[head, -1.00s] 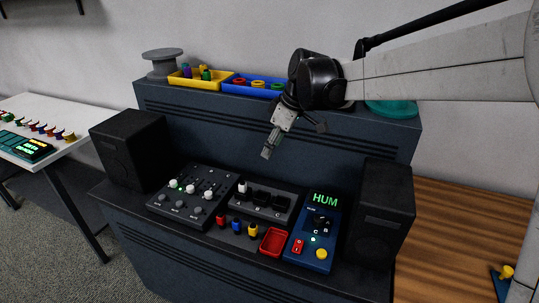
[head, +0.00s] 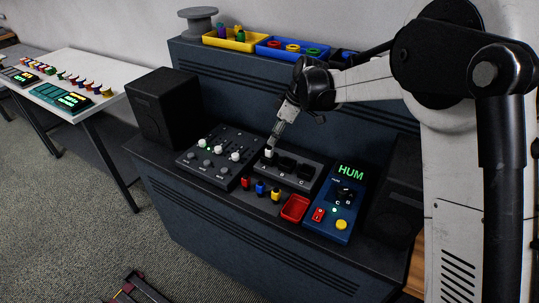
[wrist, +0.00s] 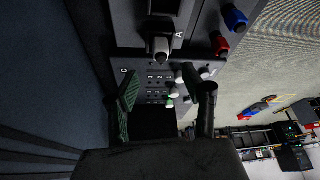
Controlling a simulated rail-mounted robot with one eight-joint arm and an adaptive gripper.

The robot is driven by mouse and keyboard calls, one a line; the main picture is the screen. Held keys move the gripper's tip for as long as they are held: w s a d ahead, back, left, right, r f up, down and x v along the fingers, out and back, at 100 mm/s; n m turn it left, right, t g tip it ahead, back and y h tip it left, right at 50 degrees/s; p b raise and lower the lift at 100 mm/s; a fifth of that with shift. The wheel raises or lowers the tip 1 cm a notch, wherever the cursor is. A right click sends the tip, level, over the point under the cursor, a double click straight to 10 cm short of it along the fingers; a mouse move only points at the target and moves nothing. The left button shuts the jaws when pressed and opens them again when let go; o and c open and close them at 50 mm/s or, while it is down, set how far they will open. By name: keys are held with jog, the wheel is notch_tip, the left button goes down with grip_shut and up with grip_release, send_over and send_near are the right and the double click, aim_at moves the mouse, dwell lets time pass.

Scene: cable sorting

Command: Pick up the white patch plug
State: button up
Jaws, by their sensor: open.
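The white patch plug (head: 268,153) stands at the left end of the dark patch box (head: 312,172). In the wrist view the plug (wrist: 161,46) is a pale round end by the letter A, at the top centre. My gripper (head: 275,143) is just above the plug in the head view, tilted down toward it. In the wrist view my gripper (wrist: 166,92) has its two fingers well apart with nothing between them. The plug lies beyond the fingertips there. Whether a finger touches it cannot be told.
The mixer (head: 228,166) with white knobs is left of the patch box. Red, blue and yellow plugs (head: 261,188) stand in front, beside a red tray (head: 295,208). A blue HUM unit (head: 336,221) is to the right. A black speaker (head: 164,108) stands at left.

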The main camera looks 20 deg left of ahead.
aim_at(270, 147)
jog(key=shift+d+p+x, duration=0.15)
jog(key=shift+x, duration=1.45)
jog(key=shift+d+p+x, duration=0.1)
jog(key=shift+p+x, duration=0.05)
jog(key=shift+x, duration=1.45)
jog(key=shift+s+f, duration=0.1)
grip_shut()
